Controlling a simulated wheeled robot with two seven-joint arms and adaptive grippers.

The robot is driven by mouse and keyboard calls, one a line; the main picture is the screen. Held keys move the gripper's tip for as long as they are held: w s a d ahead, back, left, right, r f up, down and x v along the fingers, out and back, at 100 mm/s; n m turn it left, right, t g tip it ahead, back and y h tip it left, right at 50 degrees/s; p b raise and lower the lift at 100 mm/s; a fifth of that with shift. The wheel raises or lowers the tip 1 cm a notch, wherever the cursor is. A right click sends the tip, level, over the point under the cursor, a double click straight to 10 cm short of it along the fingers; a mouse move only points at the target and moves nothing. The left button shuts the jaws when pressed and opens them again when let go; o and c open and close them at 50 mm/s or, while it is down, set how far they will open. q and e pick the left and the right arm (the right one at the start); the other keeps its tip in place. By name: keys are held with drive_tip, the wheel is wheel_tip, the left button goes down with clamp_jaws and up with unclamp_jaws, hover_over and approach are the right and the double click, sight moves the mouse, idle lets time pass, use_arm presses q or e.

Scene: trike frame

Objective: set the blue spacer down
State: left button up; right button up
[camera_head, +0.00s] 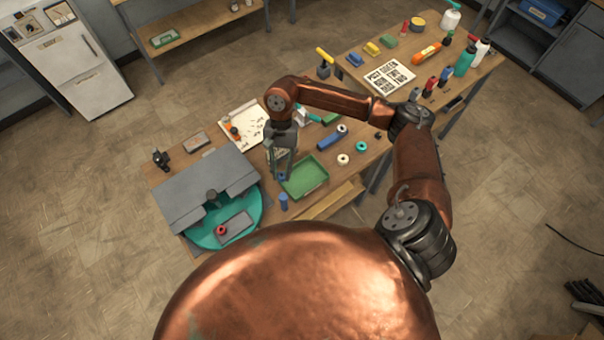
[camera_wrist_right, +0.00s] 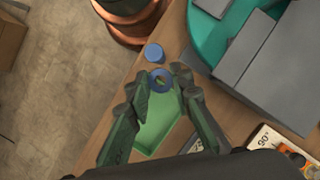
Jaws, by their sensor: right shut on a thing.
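My right gripper (camera_head: 282,174) points down over the left edge of the green tray (camera_head: 310,184) on the workbench. In the right wrist view its two fingers (camera_wrist_right: 161,85) are shut on the blue spacer (camera_wrist_right: 160,73), a short ring with its hole facing the camera. In the head view only a small bit of blue shows at the fingertips. The green tray (camera_wrist_right: 153,142) lies behind the fingers in the wrist view; I cannot tell whether the spacer touches it. My left gripper is not in view.
A blue cylinder (camera_head: 284,202) stands beside the tray, near the bench edge; it also shows in the wrist view (camera_wrist_right: 154,52). A teal disc (camera_head: 250,221) and grey blocks are at left.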

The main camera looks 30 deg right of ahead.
wheel_tip(320, 180, down, 3)
drive_tip(key=d+m+t+y+p, duration=0.2)
drive_tip(key=m+t+p, duration=0.1)
drive_tip(key=m, duration=0.6)
drive_tip(key=m+t+h+p, duration=0.1)
drive_tip(key=m+t+p, duration=0.25)
drive_tip(key=m, duration=0.55)
hover_over(292, 184)
drive_tip(key=s+d+b, duration=0.1)
wheel_tip(292, 184, down, 2)
wheel_tip(292, 184, down, 6)
drive_tip(key=shift+s+d+r+p, duration=0.15)
drive_tip(key=shift+r+p, duration=0.1)
drive_tip(key=shift+p, duration=0.15)
wheel_tip(292, 184, down, 4)
drive_tip(key=shift+r, duration=0.1)
drive_tip(key=shift+f, duration=0.3)
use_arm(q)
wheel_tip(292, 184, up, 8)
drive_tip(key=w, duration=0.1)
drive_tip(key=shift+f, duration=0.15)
